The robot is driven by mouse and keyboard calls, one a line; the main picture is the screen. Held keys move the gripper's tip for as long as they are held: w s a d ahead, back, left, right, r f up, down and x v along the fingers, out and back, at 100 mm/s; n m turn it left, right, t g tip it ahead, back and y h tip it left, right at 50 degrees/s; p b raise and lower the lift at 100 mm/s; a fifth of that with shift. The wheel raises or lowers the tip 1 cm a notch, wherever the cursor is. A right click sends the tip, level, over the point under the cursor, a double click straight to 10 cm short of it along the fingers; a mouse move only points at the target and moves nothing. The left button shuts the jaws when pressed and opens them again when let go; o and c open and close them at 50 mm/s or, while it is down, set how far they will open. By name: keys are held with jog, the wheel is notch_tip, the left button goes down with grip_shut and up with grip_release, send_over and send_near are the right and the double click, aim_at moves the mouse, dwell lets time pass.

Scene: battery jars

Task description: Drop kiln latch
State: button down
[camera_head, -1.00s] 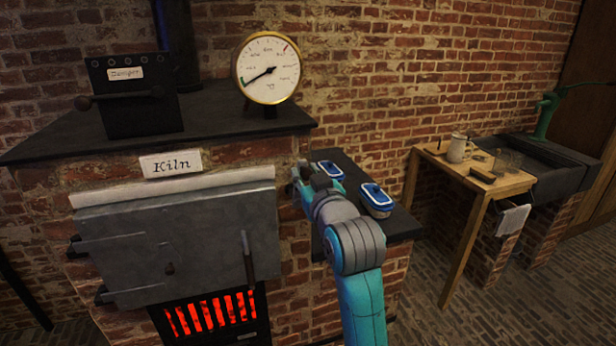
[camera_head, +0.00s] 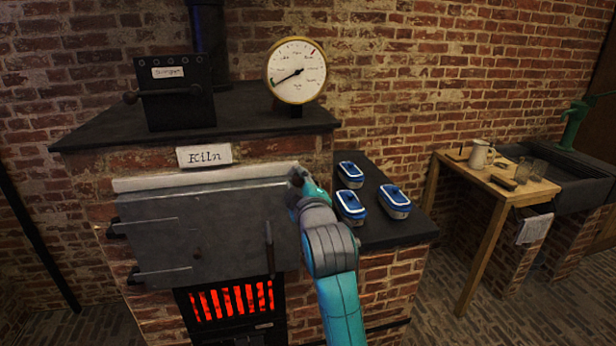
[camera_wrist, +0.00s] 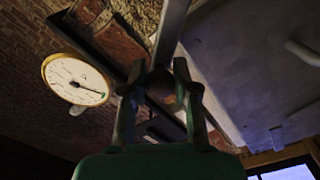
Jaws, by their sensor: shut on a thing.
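The kiln door (camera_head: 205,235) is a grey metal slab on the brick kiln front, and it looks closed. My gripper (camera_head: 298,182) is at the door's upper right corner and hides what it holds in the head view. In the wrist view my gripper (camera_wrist: 159,78) has its fingers closed around a dark rounded knob (camera_wrist: 158,86). A grey metal bar (camera_wrist: 171,28), which looks like the kiln latch, rises from there. The exact joint between knob and bar is hard to make out.
Several blue-lidded jars (camera_head: 351,206) stand on the dark shelf right of the kiln. A dark upright handle (camera_head: 269,247) hangs on the door, above the glowing grate (camera_head: 232,301). A gauge (camera_head: 297,72) stands on top. A wooden table (camera_head: 497,179) is at right.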

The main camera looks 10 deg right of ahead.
jog(key=a+f+n, duration=0.1)
jog(key=n, duration=0.1)
jog(key=a+f+n, duration=0.1)
jog(key=f+n, duration=0.1)
jog(key=a+f+n, duration=0.1)
jog(key=n, duration=0.2)
jog(key=shift+f, duration=0.25)
jog(key=shift+f+n, duration=1.05)
jog(key=shift+n, duration=0.45)
jog(key=shift+f, duration=0.1)
jog(key=c, duration=0.9)
grip_release()
jog(key=shift+o, duration=0.2)
jog(key=shift+s, duration=0.1)
jog(key=s, duration=1.2)
